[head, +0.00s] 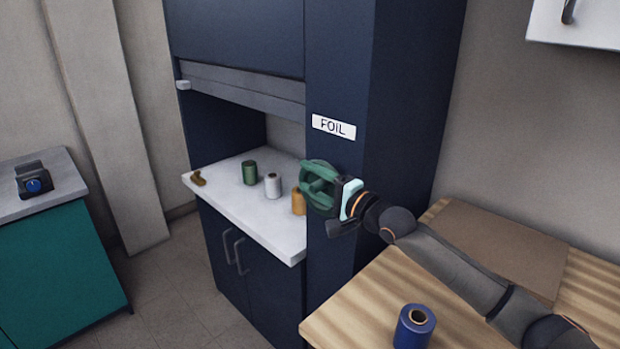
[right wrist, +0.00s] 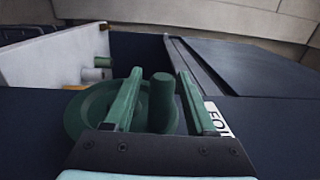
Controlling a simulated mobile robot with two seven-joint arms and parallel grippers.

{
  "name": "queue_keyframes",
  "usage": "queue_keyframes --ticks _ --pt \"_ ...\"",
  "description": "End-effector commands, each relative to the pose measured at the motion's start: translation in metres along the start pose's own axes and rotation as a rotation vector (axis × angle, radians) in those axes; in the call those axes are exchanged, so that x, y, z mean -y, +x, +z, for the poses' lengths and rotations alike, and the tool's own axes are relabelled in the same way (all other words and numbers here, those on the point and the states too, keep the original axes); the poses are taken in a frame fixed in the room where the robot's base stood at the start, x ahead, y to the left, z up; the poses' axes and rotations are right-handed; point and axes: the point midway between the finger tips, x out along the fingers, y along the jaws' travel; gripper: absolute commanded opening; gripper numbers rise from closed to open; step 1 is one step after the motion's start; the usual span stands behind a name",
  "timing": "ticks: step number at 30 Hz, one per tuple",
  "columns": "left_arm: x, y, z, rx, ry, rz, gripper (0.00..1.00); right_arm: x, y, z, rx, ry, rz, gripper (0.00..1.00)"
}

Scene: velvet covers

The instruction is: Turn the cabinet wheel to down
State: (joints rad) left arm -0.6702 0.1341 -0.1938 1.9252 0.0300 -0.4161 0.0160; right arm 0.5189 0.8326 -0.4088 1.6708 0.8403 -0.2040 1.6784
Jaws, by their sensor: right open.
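The cabinet wheel (head: 318,186) is a green handwheel on the front of the dark blue cabinet's right post, below a white FOIL label (head: 334,126). In the right wrist view the wheel (right wrist: 84,122) lies behind my fingers, with an upright green knob (right wrist: 163,98) standing out from its rim. My right gripper (head: 336,192) is at the wheel's right side. Its two green fingers (right wrist: 160,100) are apart, with the knob showing between them; I cannot tell whether they touch it. The gripper hides part of the wheel. My left gripper is not in view.
The cabinet's white shelf (head: 235,212) holds a green spool (head: 250,172), a white spool (head: 272,186) and an orange spool (head: 298,201). A wooden table (head: 355,305) under my right arm bears a blue spool (head: 414,327) and a brown board (head: 500,245).

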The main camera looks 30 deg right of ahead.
Motion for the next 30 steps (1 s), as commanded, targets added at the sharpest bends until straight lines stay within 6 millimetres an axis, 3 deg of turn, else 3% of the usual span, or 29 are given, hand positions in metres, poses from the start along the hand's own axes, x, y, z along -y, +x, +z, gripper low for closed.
queue_keyframes --ticks 10,25,30 --pt "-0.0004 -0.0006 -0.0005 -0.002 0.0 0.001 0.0 0.0001 0.0027 0.0001 0.0 -0.001 0.0 0.56" --pt "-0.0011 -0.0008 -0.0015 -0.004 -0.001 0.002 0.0 0.0 0.0024 -0.0001 0.0 -0.001 0.0 0.0" --pt "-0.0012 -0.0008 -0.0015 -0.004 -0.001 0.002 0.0 -0.0001 0.0024 -0.0001 0.0 -0.001 0.0 0.0"
